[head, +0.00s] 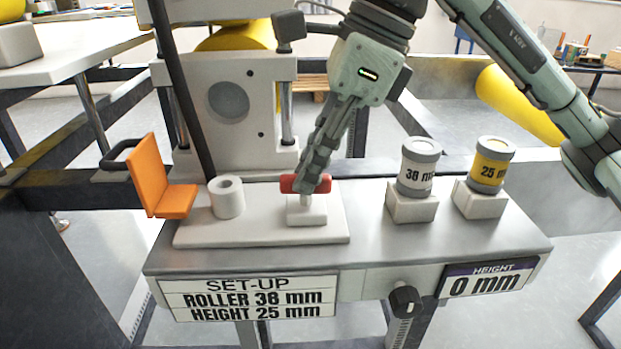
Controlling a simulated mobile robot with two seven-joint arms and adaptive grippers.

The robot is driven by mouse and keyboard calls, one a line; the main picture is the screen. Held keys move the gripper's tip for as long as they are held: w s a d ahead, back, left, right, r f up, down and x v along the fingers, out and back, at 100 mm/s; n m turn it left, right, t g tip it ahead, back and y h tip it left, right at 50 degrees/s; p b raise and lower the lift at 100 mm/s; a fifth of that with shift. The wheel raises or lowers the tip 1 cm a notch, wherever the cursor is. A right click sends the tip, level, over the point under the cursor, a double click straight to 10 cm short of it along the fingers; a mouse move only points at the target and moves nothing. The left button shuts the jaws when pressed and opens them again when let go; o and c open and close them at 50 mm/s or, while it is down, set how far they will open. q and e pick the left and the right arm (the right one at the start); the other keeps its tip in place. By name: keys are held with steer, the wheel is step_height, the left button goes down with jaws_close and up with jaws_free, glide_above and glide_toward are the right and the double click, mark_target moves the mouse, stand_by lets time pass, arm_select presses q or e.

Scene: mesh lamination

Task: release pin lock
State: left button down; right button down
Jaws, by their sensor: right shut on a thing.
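My right gripper (318,182) comes down from the top and is shut on a red pin handle (290,184). The red handle sits crosswise on top of a small white block (306,210), which stands on the white base plate (195,237). The fingers hide the middle of the handle, and I cannot tell whether the pin is raised in its block. My left gripper is not in view.
A white ring (227,198) and an orange bracket (160,182) are left of the block. A 38 mm roller (418,168) and a yellow 25 mm roller (491,166) stand on blocks at right. Signs read roller 38 mm, height 25 mm (250,298), and height 0 mm (487,279).

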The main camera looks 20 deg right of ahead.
steer(key=shift+n, duration=0.5)
steer(key=c, duration=1.5)
jaws_free()
steer(key=shift+c, duration=0.2)
steer(key=shift+r, duration=0.1)
steer(key=v, duration=1.2)
steer(key=shift+w, duration=0.15)
